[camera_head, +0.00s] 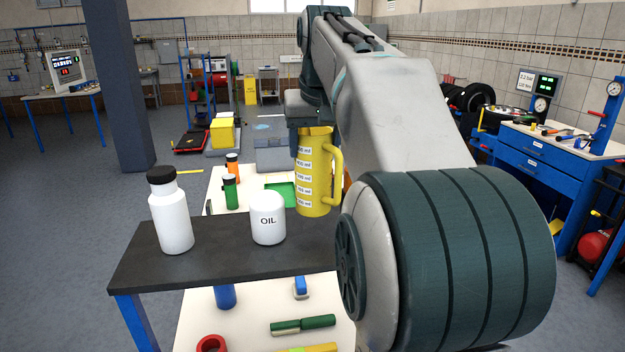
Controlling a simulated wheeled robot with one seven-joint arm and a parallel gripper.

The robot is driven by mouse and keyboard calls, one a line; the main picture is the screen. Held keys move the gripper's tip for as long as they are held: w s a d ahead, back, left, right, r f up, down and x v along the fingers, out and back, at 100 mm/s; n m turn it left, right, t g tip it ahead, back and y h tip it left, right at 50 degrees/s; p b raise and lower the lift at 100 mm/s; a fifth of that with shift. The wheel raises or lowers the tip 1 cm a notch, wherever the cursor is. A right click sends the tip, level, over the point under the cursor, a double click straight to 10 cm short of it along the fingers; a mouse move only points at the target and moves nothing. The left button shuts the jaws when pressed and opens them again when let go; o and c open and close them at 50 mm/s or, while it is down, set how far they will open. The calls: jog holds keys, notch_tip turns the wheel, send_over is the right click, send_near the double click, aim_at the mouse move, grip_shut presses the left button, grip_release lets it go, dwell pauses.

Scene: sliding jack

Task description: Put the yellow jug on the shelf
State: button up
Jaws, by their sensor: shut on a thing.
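The yellow jug (312,190) hangs upright with its handle to the right and white measure labels on its side. My gripper (313,127) is shut on the jug at its top; the fingertips are mostly hidden by the wrist and the jug. The dark shelf (215,272) stands on blue legs in front. The jug's base shows at about the shelf's far edge, right of the white OIL container; I cannot tell whether it is over the shelf or behind it, or touching.
A white bottle with a black cap (171,215) and the white OIL container (267,218) stand on the shelf. Orange (233,167) and green (230,191) bottles and a green tray (283,193) are on the white table behind. My arm hides the shelf's right part.

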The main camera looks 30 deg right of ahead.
aim_at(315, 167)
jog(key=shift+f, duration=2.7)
jog(key=shift+f, duration=0.2)
jog(key=o, duration=1.3)
jog(key=shift+r, duration=0.2)
jog(key=shift+r, duration=0.25)
jog(key=v, duration=1.1)
jog(key=shift+s+a+r, duration=0.15)
jog(key=shift+s, duration=0.1)
